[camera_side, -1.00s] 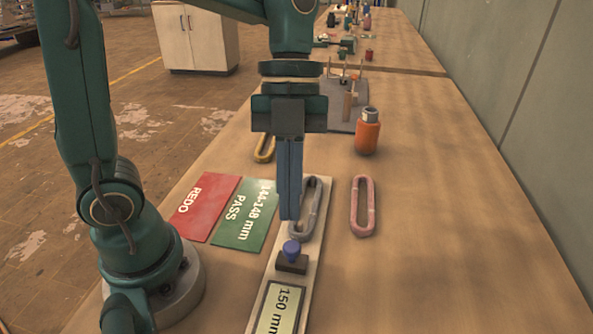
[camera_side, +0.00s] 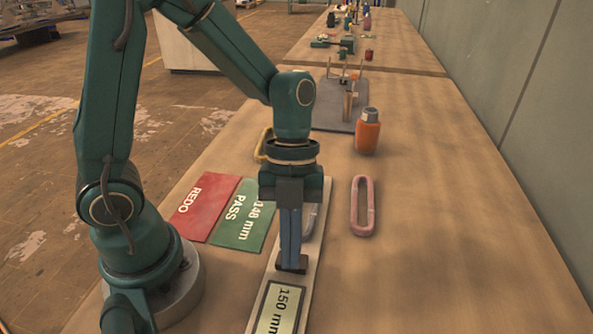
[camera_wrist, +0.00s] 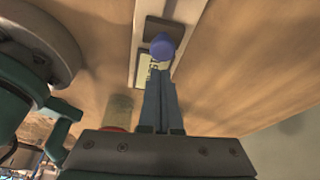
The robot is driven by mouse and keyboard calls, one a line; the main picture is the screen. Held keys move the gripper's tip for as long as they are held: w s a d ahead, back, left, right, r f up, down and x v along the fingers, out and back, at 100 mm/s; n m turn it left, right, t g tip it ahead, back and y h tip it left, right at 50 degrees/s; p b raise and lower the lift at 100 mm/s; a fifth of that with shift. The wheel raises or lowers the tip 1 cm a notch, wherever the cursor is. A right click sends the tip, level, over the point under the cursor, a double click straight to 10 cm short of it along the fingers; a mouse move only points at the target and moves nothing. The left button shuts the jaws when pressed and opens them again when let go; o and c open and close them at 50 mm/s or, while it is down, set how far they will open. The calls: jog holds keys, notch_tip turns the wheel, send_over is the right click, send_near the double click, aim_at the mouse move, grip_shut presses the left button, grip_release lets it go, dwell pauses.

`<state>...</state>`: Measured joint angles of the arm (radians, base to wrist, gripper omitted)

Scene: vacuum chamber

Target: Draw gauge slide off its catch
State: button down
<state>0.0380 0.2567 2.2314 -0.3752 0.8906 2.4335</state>
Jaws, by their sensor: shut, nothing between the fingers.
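The gauge is a long pale rail (camera_side: 307,252) with a display (camera_side: 281,309) reading 150 mm. Its dark slide block (camera_side: 302,269) is at the tip of my gripper (camera_side: 290,267). The slide's blue knob is hidden by the fingers in the side view. In the wrist view the blue knob (camera_wrist: 162,46) stands on the dark block (camera_wrist: 178,31), just beyond the fingertips (camera_wrist: 160,72). My gripper is shut and empty, pointing down. I cannot tell whether it touches the knob. A grey link (camera_side: 309,218) lies on the rail, partly hidden by my gripper.
A red REDO card (camera_side: 203,206) and a green PASS card (camera_side: 243,218) lie left of the gauge. A pink link (camera_side: 363,206) lies to its right. An orange bottle (camera_side: 367,133) and a grey stand with posts (camera_side: 336,116) are farther back.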

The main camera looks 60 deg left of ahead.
jog(key=shift+w+a, duration=0.2)
jog(key=shift+a, duration=0.1)
